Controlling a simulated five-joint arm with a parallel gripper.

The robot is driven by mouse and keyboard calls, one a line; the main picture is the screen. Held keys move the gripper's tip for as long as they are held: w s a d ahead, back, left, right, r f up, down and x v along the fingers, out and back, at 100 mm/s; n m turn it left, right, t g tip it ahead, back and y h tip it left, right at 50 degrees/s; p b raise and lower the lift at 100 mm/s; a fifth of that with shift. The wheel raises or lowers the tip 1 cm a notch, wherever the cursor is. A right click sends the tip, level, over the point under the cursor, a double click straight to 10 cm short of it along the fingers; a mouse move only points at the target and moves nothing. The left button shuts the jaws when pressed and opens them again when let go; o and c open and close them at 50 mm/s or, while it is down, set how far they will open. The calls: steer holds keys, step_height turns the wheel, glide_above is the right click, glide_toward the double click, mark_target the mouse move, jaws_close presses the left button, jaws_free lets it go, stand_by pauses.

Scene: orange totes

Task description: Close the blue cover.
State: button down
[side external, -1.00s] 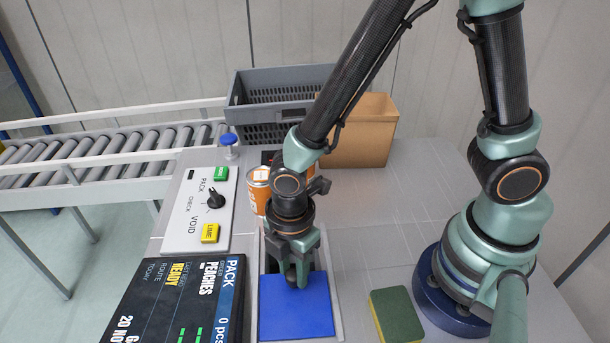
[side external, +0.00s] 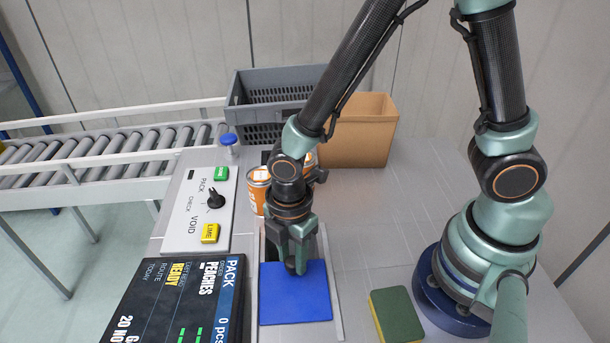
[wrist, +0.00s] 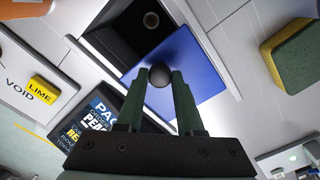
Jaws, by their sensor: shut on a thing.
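The blue cover (side external: 296,300) lies flat between rails on the table in the side view. It also shows in the wrist view (wrist: 198,65). It has a dark round knob (wrist: 159,75) near one edge. My gripper (side external: 297,266) is shut on this knob, with one finger on each side of it in the wrist view (wrist: 160,84). A dark opening (wrist: 112,38) lies beside the cover and is uncovered in part. In the side view my gripper hides much of the opening.
Orange cans (side external: 258,188) stand just behind my gripper. A control panel (side external: 201,208) and a display (side external: 183,305) are on the left. A green and yellow sponge (side external: 396,315) lies on the right. A cardboard box (side external: 362,135) and a grey crate (side external: 268,100) stand behind.

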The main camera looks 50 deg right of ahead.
steer(key=w+d, duration=0.6)
steer(key=shift+w+d, duration=0.25)
steer(key=shift+w, duration=0.05)
steer(key=c, duration=0.5)
jaws_free()
steer(key=shift+s+r, duration=0.1)
steer(key=shift+r, duration=0.05)
step_height(320, 180, up, 12)
steer(key=shift+f, duration=0.1)
